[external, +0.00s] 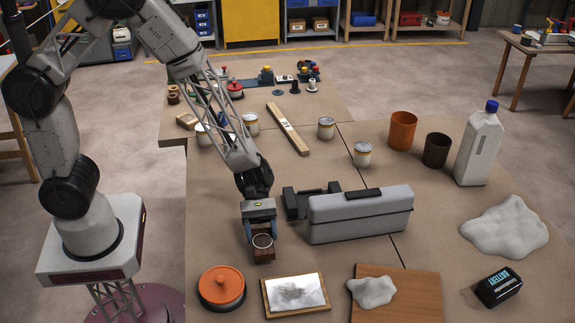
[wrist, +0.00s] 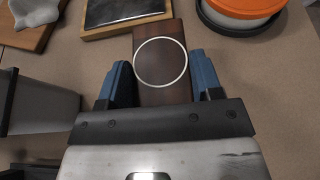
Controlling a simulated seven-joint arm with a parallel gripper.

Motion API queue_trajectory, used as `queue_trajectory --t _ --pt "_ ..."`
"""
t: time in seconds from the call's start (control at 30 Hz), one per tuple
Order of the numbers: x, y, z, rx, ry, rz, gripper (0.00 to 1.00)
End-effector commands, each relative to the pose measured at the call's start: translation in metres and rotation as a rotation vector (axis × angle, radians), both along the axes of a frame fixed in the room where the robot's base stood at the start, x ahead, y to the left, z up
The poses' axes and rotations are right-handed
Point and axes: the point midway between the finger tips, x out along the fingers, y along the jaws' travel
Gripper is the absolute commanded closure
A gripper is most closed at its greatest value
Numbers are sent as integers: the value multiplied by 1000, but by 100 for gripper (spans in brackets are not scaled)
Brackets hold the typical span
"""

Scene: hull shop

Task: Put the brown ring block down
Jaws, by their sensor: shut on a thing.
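The brown ring block (wrist: 160,82) is a dark wooden block with a pale ring on its top face. It sits between the two blue fingers of my gripper (wrist: 162,85) in the wrist view. In the external view my gripper (external: 262,240) points down over the table, shut on the brown ring block (external: 264,255). The block is just left of the grey toolbox. I cannot tell whether its underside touches the table.
A grey toolbox (external: 360,215) stands close on the right. An orange-lidded pot (external: 221,286), a framed panel (external: 296,293) and a wooden board (external: 410,298) lie toward the front. Bare tabletop (external: 215,210) shows left of my gripper.

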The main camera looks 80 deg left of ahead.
Motion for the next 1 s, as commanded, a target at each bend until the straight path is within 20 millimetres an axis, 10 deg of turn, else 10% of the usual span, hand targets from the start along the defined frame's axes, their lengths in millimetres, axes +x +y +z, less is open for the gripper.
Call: queue_trajectory --t 0.77,0.8,1.0 --pt "0 0 -29 0 0 0 66" --pt "0 0 -28 0 -1 0 35" --pt "0 0 -28 0 -1 0 15"
